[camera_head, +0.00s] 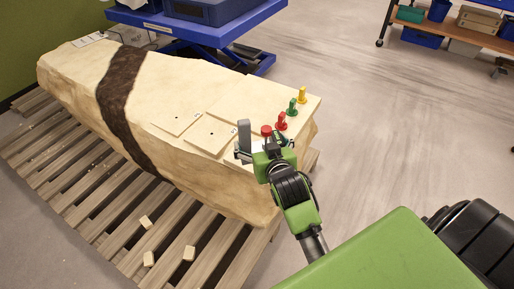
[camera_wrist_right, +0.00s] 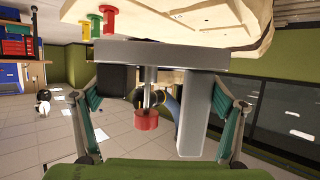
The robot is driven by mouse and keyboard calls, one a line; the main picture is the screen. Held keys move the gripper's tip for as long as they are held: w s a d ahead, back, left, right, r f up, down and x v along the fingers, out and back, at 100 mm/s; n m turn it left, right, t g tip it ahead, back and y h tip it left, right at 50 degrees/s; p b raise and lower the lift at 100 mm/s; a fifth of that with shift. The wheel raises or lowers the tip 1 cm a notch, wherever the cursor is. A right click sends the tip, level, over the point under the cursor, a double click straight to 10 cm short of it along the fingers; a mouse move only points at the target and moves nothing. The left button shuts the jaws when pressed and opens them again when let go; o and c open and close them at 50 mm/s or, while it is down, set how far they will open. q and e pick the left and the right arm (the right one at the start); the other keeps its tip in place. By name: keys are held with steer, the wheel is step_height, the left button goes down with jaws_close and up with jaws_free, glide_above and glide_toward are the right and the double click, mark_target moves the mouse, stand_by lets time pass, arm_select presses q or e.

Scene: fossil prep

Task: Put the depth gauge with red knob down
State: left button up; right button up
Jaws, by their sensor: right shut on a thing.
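The depth gauge has a red knob (camera_head: 266,130) and a grey upright post (camera_head: 244,133). My right gripper (camera_head: 268,148) is shut on it at the near right end of the pale stone block (camera_head: 75,65). In the right wrist view, the gauge's grey crossbar (camera_wrist_right: 160,54), post (camera_wrist_right: 194,118) and red knob (camera_wrist_right: 146,120) show between the two green-padded fingers. The gauge is at the block's top; whether it touches the surface I cannot tell. The gripper hides part of the gauge in the head view. My left gripper is not in view.
Red (camera_head: 281,121), green (camera_head: 292,107) and yellow (camera_head: 303,95) pegs stand close beside the gauge along the block's right edge. Flat square plates (camera_head: 212,133) lie to its left. The block rests on a wooden pallet (camera_head: 90,190). A blue lift table (camera_head: 200,40) stands behind.

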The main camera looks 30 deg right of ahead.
steer(key=w+d+f, duration=0.1)
steer(key=w+f, duration=0.1)
steer(key=w, duration=0.1)
steer(key=w+d+f, duration=0.1)
steer(key=w+f, duration=0.2)
steer(key=w, duration=0.1)
steer(key=w+f+b, duration=0.1)
steer(key=w+f, duration=0.1)
steer(key=w, duration=0.1)
steer(key=shift+w+d+f, duration=0.15)
steer(key=shift+d+f, duration=0.25)
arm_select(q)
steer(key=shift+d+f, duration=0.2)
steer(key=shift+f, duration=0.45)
arm_select(e)
steer(key=shift+w+f, duration=0.15)
steer(key=shift+f, duration=1.5)
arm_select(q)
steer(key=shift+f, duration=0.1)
arm_select(e)
steer(key=shift+f, duration=0.1)
steer(key=o, duration=1.8)
steer(key=shift+f, duration=0.25)
steer(key=shift+o, duration=0.2)
steer(key=shift+s, duration=0.2)
